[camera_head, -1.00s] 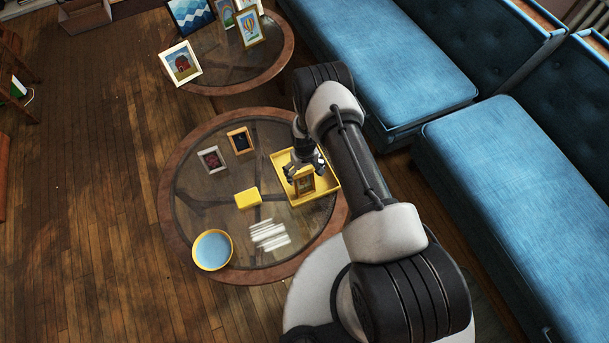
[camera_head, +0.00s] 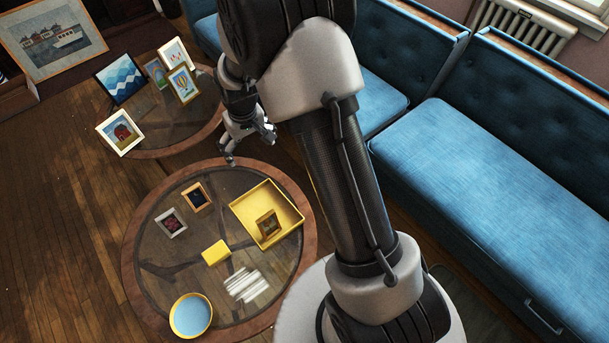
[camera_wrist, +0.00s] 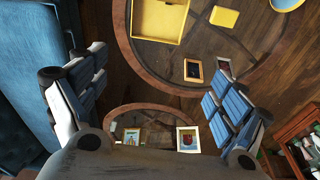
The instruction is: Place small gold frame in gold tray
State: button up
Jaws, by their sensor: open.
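The small gold frame (camera_head: 268,224) stands inside the gold tray (camera_head: 249,197), near its front side, on the round glass table. It looks upright or leaning slightly, and nothing is holding it. In the wrist view the gold tray (camera_wrist: 160,37) is cut off by the top edge, and I cannot make out the small gold frame there. My gripper (camera_head: 250,146) is open and empty, off the table's far edge and well away from the tray. In the wrist view its fingers are spread wide, with nothing between them.
An orange-brown frame (camera_head: 196,196), a grey frame (camera_head: 171,222), a yellow block (camera_head: 215,252) and a blue dish (camera_head: 191,315) share the round table (camera_head: 140,231). A second table (camera_head: 165,137) holds several larger frames. A blue sofa (camera_head: 490,205) stands on the right.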

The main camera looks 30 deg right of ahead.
jog(key=s+r+t, duration=0.1)
jog(key=s+r, duration=0.5)
jog(key=r, duration=0.7)
jog(key=s+r+t, duration=0.1)
jog(key=s+r, duration=0.4)
jog(key=s, duration=0.6)
jog(key=s+d+r+m+t, duration=0.1)
jog(key=s+r, duration=0.5)
jog(key=s, duration=0.6)
jog(key=shift+s+d, duration=0.2)
jog(key=shift+s, duration=0.05)
jog(key=shift+a, duration=0.1)
